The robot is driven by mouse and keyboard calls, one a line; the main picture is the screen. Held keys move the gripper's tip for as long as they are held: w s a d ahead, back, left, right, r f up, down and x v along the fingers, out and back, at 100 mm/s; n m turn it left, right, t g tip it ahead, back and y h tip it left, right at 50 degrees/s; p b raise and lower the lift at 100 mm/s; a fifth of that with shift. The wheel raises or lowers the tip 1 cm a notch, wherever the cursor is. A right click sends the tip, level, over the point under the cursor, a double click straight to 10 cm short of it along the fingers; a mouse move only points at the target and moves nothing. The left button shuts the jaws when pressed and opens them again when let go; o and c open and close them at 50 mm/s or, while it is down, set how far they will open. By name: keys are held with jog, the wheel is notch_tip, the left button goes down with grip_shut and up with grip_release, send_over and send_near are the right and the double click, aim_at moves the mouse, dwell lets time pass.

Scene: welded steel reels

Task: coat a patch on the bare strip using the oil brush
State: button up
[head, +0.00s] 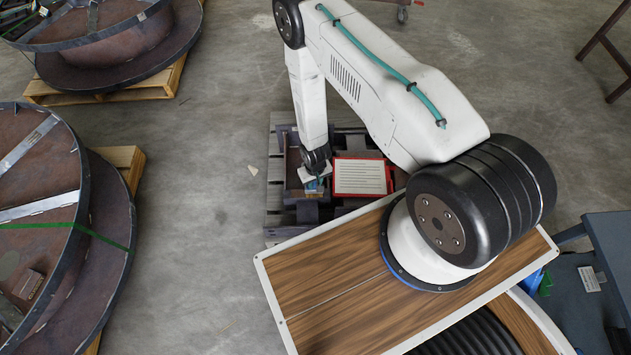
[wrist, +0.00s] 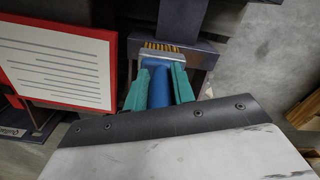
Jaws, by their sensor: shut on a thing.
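My gripper (wrist: 160,72) has teal fingers closed on the blue handle of the oil brush (wrist: 157,88) in the wrist view. The brush has a pale metal ferrule and yellow-brown bristles (wrist: 161,47), which point away from me. The bristles lie over or against a dark grey-purple steel piece (wrist: 202,55); I cannot tell whether they touch it. In the head view my gripper (head: 314,183) is small, low over the steelwork on a dark pallet, and mostly hides the brush. I cannot clearly pick out the bare strip or any oil coat.
A red-framed board with a printed white sheet (head: 360,177) is close to the right of my gripper in the head view; it also shows in the wrist view (wrist: 55,65). Large rusty reels (head: 40,215) stand on pallets at left. Open concrete floor (head: 210,180) lies between.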

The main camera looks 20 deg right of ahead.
jog(key=shift+f, duration=0.35)
jog(key=shift+w, duration=0.15)
jog(key=shift+w+d+r, duration=0.1)
jog(key=shift+w+d, duration=0.15)
jog(key=shift+w, duration=0.3)
jog(key=shift+w+d, duration=0.25)
jog(key=shift+w, duration=0.25)
jog(key=shift+s, duration=0.1)
jog(key=shift+s+a, duration=0.25)
jog(key=shift+s, duration=0.3)
jog(key=shift+s+a, duration=0.25)
jog(key=shift+s, duration=0.3)
jog(key=shift+w+d, duration=0.25)
jog(key=shift+w, duration=0.35)
jog(key=shift+w+d, duration=0.25)
jog(key=shift+w, duration=0.35)
jog(key=shift+s, duration=0.15)
